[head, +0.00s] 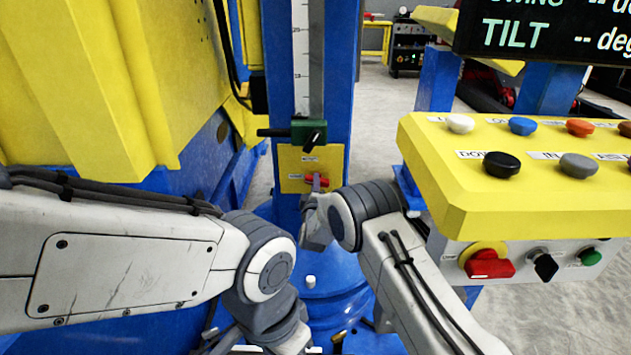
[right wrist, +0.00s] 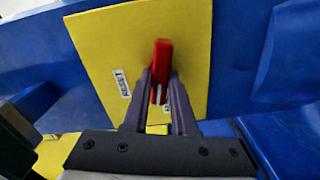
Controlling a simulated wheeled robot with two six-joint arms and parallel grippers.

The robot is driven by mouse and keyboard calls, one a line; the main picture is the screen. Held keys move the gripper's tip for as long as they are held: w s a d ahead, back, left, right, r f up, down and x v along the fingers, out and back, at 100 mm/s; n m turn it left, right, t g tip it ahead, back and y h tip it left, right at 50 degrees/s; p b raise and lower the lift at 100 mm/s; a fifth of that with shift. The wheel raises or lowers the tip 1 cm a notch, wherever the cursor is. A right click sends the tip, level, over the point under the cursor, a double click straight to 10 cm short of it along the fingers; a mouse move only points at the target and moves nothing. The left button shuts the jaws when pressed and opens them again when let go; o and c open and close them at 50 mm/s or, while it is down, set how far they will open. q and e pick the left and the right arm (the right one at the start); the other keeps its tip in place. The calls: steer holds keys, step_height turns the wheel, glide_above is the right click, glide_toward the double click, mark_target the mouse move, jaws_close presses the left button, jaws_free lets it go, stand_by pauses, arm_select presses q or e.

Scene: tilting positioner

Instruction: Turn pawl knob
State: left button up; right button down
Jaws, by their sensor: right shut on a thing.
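The red pawl knob (head: 322,181) sits on a yellow plate (head: 291,162) low on the blue column, under a green clamp block (head: 309,131). In the right wrist view, the knob (right wrist: 162,58) stands out from the yellow plate (right wrist: 112,40) as a narrow red bar, nearly upright in the picture. My right gripper (head: 316,188) is at the plate.
A yellow control panel (head: 440,165) with several coloured buttons stands close on the right, a red switch (head: 488,264) on its front. A yellow and blue machine body (head: 60,90) fills the left. A scale strip (head: 308,60) runs up the column.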

steer(key=shift+f+n+p, duration=0.1)
steer(key=shift+n+p, duration=0.2)
steer(key=shift+n, duration=0.9)
steer(key=shift+s+a+n, duration=0.1)
steer(key=shift+n, duration=0.2)
steer(key=c, duration=0.7)
jaws_free()
steer(key=s+p, duration=0.2)
steer(key=s, duration=0.8)
steer(key=shift+s+d, duration=0.2)
